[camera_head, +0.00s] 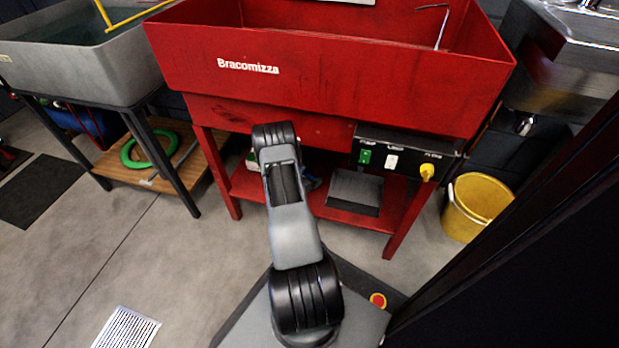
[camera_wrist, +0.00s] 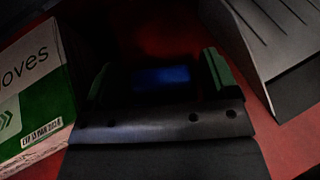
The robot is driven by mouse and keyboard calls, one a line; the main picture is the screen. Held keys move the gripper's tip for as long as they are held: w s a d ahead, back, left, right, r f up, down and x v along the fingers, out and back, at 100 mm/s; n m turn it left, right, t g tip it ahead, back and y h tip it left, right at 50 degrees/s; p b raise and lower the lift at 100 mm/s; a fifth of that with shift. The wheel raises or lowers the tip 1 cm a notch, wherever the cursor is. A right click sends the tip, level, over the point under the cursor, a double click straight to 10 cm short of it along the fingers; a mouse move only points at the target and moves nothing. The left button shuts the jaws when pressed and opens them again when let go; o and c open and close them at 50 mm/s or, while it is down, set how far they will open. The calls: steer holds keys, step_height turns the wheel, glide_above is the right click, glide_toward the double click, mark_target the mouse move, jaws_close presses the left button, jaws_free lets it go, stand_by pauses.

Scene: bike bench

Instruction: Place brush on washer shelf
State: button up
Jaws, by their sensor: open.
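The red washer (camera_head: 330,65) stands ahead in the head view, with its low red shelf (camera_head: 398,207) under the basin. My arm reaches in toward the shelf, and its end is hidden there. In the wrist view my gripper (camera_wrist: 157,80) is open, with a green-padded finger at each side, low over the red shelf surface (camera_wrist: 150,35). A dark thing with a blue face (camera_wrist: 166,76) shows between the fingers. It is too dark to tell if it is the brush or if the fingers touch it. A blue bit (camera_head: 312,182) also shows on the shelf beside my arm.
A white and green gloves box (camera_wrist: 35,90) is close left of my gripper. A grey ridged tray or pedal (camera_wrist: 265,35) is close right, also in the head view (camera_head: 355,188). A control panel (camera_head: 405,150) hangs above the shelf. A yellow bucket (camera_head: 478,205) stands at right.

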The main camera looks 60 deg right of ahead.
steer(key=shift+a+r, duration=0.2)
steer(key=shift+r, duration=0.1)
steer(key=p+v, duration=0.4)
steer(key=v, duration=0.7)
steer(key=shift+a+p, duration=0.2)
steer(key=shift+p, duration=0.15)
steer(key=a+r+m+g+y, duration=0.15)
steer(key=a+r+m, duration=0.35)
steer(key=r, duration=0.5)
steer(key=a+r+m+g+y, duration=0.1)
steer(key=a+r+m+y, duration=0.1)
steer(key=a+r+m, duration=0.6)
steer(key=s+a+r+m+t+y, duration=0.2)
steer(key=a+r+y, duration=0.3)
steer(key=a, duration=0.5)
steer(key=s+a+r+m+t+y, duration=0.2)
steer(key=s+a+r+t+y, duration=0.1)
steer(key=a+r, duration=0.6)
steer(key=shift+a+r+t+y, duration=0.15)
steer(key=shift+a+t+y, duration=0.5)
steer(key=shift+a+y, duration=0.25)
